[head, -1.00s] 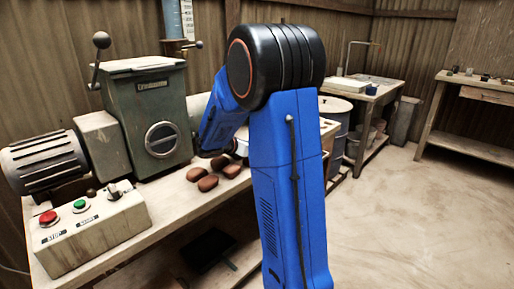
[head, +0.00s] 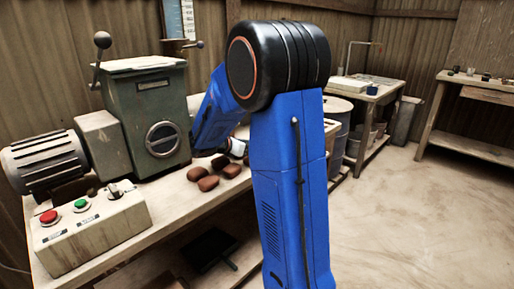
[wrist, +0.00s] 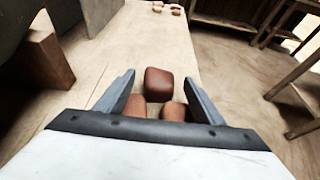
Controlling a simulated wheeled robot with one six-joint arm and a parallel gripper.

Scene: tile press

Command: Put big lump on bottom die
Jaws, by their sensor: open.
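Several reddish-brown clay lumps (head: 209,183) lie in a cluster on the bench in the head view. In the wrist view one lump (wrist: 165,84) sits just ahead of the space between my fingertips. Two more lumps (wrist: 174,111) show nearer, partly hidden by my gripper. My gripper (wrist: 160,77) is open, with nothing held between its fingers. In the head view it is mostly hidden behind my blue arm. I cannot tell which lump is the big one. I cannot make out the bottom die in either view.
A grey-green machine (head: 150,115) with a motor stands at the left of the bench (head: 165,215). A control box (head: 90,228) with red and green buttons is in front. A brown block (wrist: 45,60) stands left in the wrist view. More small lumps (wrist: 170,9) lie farther along.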

